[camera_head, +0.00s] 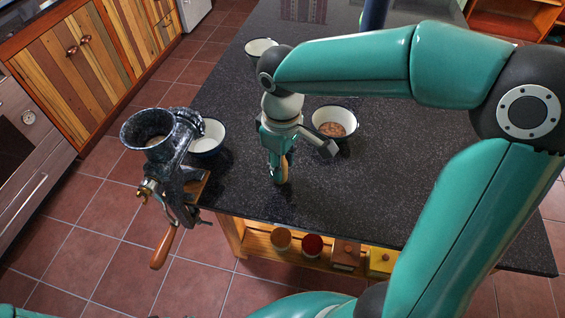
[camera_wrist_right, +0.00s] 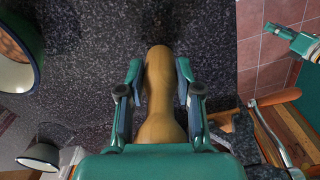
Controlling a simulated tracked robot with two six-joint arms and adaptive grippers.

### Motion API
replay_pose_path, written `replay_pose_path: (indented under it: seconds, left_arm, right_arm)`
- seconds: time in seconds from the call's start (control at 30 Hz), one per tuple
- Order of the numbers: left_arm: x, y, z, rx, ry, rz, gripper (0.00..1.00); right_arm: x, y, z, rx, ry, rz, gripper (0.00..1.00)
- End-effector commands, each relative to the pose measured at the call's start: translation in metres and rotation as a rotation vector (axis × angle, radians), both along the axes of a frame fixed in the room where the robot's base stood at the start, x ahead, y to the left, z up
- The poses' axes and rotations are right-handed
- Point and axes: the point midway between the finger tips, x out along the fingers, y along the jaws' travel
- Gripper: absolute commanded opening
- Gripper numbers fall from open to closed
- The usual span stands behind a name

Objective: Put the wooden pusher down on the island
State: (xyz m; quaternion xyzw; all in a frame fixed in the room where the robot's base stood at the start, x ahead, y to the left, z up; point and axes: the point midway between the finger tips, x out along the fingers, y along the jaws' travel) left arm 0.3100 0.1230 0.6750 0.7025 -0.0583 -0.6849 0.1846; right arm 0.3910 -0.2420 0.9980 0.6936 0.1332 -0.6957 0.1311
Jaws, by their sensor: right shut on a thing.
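My right gripper (camera_head: 281,172) is shut on the wooden pusher, with its fingers pointing down over the dark speckled island (camera_head: 330,205). Only a sliver of the wooden pusher (camera_head: 285,167) shows beside the fingers in the head view. In the right wrist view the pusher (camera_wrist_right: 159,95) lies between the two fingers of the gripper (camera_wrist_right: 158,78), its rounded end toward the top. I cannot tell whether the pusher touches the island. A teal part at the upper right of the wrist view looks like my left gripper (camera_wrist_right: 292,40); its jaws are too small to read.
A meat grinder (camera_head: 160,145) is clamped at the island's left edge, its wooden handle hanging down. A white bowl (camera_head: 207,138) stands behind it. A bowl with brown contents (camera_head: 334,122) stands right of my gripper, another bowl (camera_head: 261,46) farther back. The island's front middle is clear.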

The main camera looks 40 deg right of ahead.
Motion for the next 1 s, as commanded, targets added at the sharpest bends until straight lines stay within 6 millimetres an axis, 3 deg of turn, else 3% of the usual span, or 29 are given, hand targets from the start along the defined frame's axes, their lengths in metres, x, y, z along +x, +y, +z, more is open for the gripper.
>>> replay_pose_path:
  seconds: [0.43, 0.47, 0.6, 1.0]
  left_arm:
    - [0.0, 0.0, -0.0038, 0.0, 0.0, 0.0, 0.4]
    - [-0.0001, 0.0, -0.0024, 0.0, 0.0, 0.0, 0.4]
    - [0.0, 0.0, -0.0021, 0.0, 0.0, 0.0, 0.4]
    - [0.0, 0.0, 0.0006, 0.0, 0.0, 0.0, 0.4]
  right_arm:
    - [0.0, -0.0003, -0.0107, 0.001, -0.002, -0.001, 0.0]
    - [0.0, -0.0003, -0.0091, 0.0, -0.002, -0.001, 0.39]
    - [-0.0001, -0.0003, -0.009, 0.0, -0.001, -0.001, 0.6]
    - [0.0002, -0.0002, -0.0038, 0.0, -0.002, 0.0, 0.6]
